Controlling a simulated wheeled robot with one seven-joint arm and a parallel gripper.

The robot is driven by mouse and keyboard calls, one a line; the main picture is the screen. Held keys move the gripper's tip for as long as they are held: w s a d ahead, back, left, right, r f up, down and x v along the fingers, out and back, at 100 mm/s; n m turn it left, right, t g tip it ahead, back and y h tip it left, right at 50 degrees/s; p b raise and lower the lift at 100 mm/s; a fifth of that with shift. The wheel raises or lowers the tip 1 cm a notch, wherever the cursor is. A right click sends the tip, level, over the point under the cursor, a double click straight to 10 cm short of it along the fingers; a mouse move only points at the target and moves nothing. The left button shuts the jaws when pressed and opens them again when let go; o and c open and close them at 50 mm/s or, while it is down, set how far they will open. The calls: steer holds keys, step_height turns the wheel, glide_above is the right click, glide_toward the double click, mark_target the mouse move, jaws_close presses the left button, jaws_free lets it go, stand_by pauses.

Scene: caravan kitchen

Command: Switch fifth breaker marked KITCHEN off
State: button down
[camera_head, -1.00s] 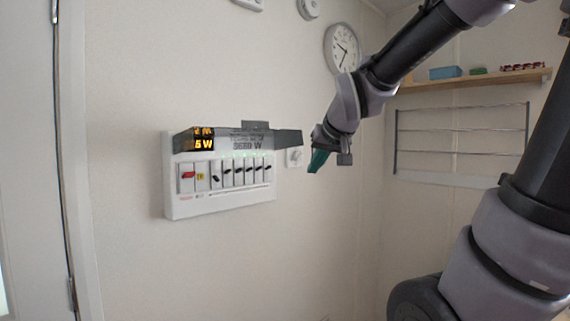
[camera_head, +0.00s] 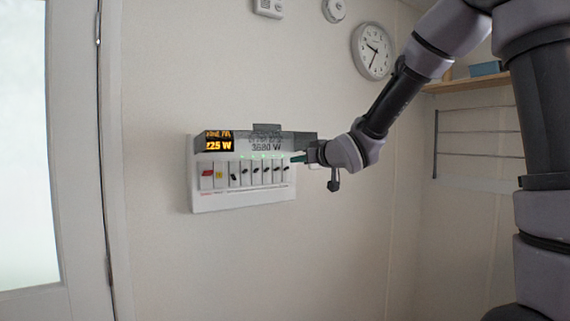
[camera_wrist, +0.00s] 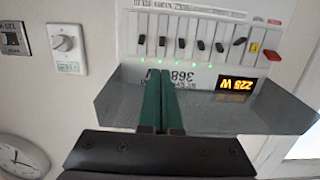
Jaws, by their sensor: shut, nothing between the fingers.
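The white breaker panel (camera_head: 245,198) is on the wall, with a row of several black-levered breakers (camera_head: 255,171) beside a red switch and a yellow button at its left end. The panel shows upside down in the wrist view (camera_wrist: 205,15), the black levers (camera_wrist: 181,42) running to the left of the red switch. The names are too small to read, so I cannot tell which one is KITCHEN. My gripper (camera_head: 298,159) is shut and empty at the panel's right end. Its green fingertips (camera_wrist: 158,72) lie close to the leftmost levers in the wrist view; contact cannot be told.
A grey hood with an orange display (camera_head: 219,142) juts out above the breakers, close around my fingers. A rotary dial (camera_wrist: 63,43) is on the wall beside the panel. A clock (camera_head: 371,51) hangs above right. A door (camera_head: 45,150) is at the left.

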mark_target(276, 163)
steer(key=x, duration=1)
steer(key=shift+f+t, duration=0.1)
steer(key=shift+t, duration=0.2)
steer(key=shift+s, duration=0.1)
